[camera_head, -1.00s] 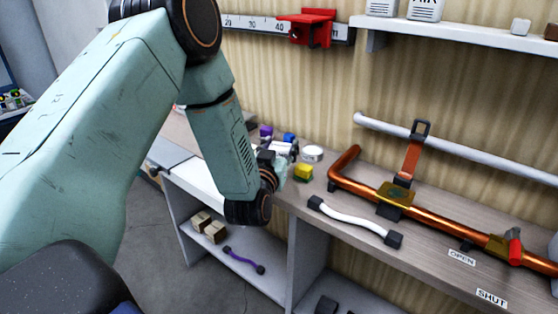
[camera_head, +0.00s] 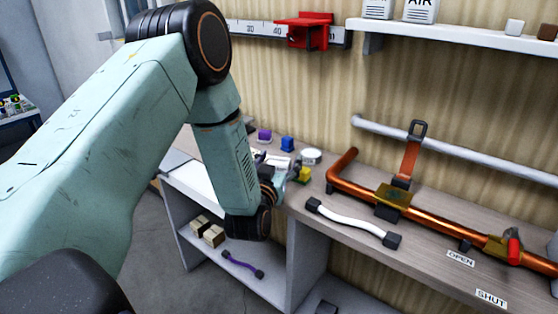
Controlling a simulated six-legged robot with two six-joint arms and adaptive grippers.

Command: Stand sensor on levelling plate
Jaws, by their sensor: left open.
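My left gripper (camera_head: 286,170) is over the back part of the workbench, mostly hidden behind its own wrist, and it is open. A yellow block (camera_head: 305,174) sits just right of its fingers, partly covered by them. A round pale disc-like piece (camera_head: 312,156) lies behind the yellow block. A blue block (camera_head: 287,143) and a purple block (camera_head: 264,135) stand farther back on the bench. I cannot tell which of these is the sensor or the levelling plate. My right gripper is not in view.
A white cable with black ends (camera_head: 352,222) and a copper pipe (camera_head: 440,215) lie on the bench (camera_head: 410,263) at right, near OPEN and SHUT labels. Boxes (camera_head: 207,231) and a purple cable (camera_head: 243,264) are on the lower shelf. A red bracket (camera_head: 303,31) hangs on the wall rail.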

